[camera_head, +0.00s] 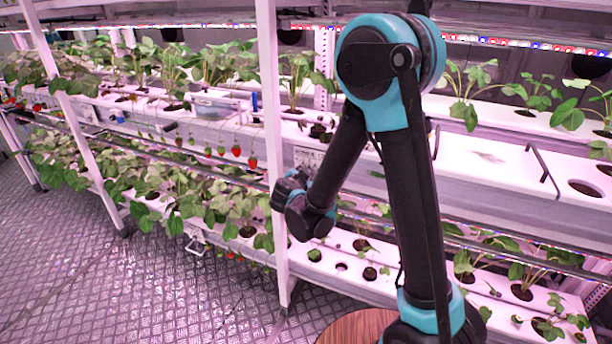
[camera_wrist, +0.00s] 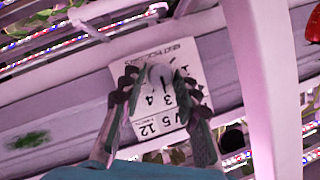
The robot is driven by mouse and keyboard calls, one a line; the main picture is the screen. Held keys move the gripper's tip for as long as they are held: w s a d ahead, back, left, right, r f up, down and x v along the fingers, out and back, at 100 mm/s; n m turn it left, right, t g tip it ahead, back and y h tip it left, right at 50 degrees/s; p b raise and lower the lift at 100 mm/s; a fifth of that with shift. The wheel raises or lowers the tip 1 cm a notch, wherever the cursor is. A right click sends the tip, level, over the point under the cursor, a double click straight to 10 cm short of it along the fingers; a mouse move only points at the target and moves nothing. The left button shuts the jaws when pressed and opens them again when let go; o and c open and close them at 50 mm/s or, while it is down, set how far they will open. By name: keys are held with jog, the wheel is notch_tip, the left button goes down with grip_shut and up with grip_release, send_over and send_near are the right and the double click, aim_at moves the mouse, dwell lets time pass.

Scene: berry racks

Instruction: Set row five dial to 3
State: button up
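A white dial plate (camera_wrist: 182,54) with black print is fixed to the grey rack beam in the wrist view. Its round grey knob (camera_wrist: 160,75) has a dark mark near the printed 3 and 4; the exact setting is unclear. A lower label (camera_wrist: 158,124) reads something like "V5 12". My gripper (camera_wrist: 159,84) is open, with one finger on each side of the knob and gaps visible; I cannot tell whether either finger touches it. In the head view the plate (camera_head: 308,157) is partly covered by my arm, and the gripper is mostly hidden behind my wrist.
A white rack post (camera_head: 270,120) stands just left of the plate and also shows in the wrist view (camera_wrist: 262,80). Red strawberries (camera_head: 236,150) hang left of the post. Planted trays lie above and below the beam. The metal floor (camera_head: 120,280) at left is clear.

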jog(key=shift+o, duration=0.8)
jog(key=v, duration=1.2)
